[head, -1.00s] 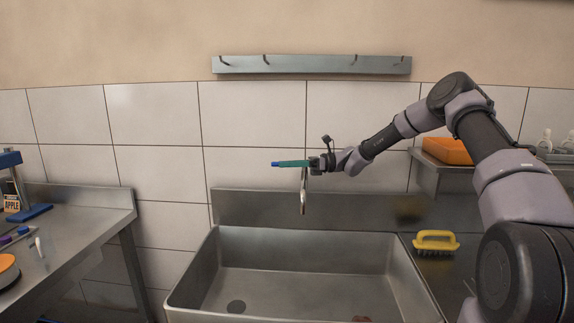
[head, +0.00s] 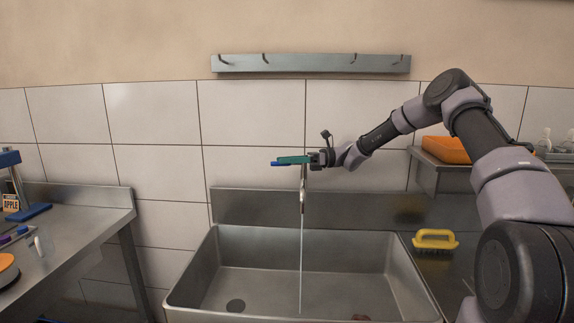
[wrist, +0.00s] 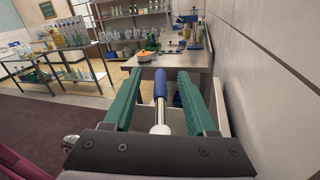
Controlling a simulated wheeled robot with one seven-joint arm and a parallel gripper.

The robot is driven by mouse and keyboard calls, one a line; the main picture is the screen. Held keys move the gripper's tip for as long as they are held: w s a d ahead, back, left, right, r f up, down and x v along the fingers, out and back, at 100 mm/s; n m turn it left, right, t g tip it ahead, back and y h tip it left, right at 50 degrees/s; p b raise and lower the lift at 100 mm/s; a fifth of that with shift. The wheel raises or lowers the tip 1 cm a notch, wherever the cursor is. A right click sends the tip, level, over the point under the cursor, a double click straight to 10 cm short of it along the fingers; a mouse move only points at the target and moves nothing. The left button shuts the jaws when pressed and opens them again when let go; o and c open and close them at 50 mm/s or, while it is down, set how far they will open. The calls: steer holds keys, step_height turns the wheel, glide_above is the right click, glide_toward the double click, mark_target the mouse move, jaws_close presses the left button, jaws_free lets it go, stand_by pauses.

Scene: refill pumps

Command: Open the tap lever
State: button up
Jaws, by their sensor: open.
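The tap (head: 303,200) stands at the back of the sink (head: 205,268), and a thin stream of water (head: 301,260) runs from its spout into the basin. The blue-tipped tap lever (head: 279,163) sticks out to the left past my gripper (head: 292,160). In the wrist view the lever (wrist: 160,88), blue with a metal shaft, lies between the two green fingers of my gripper (wrist: 163,92). The fingers are apart, with a gap on each side of the lever. The tap's upper body is partly hidden behind my gripper.
A yellow brush (head: 435,240) lies on the right drainboard. An orange box (head: 446,150) sits on a shelf at right. A hook rail (head: 310,64) is on the wall above. A steel table (head: 90,220) stands at left.

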step_height(320, 180, up, 9)
steer(key=shift+f, duration=0.1)
stand_by(0.3)
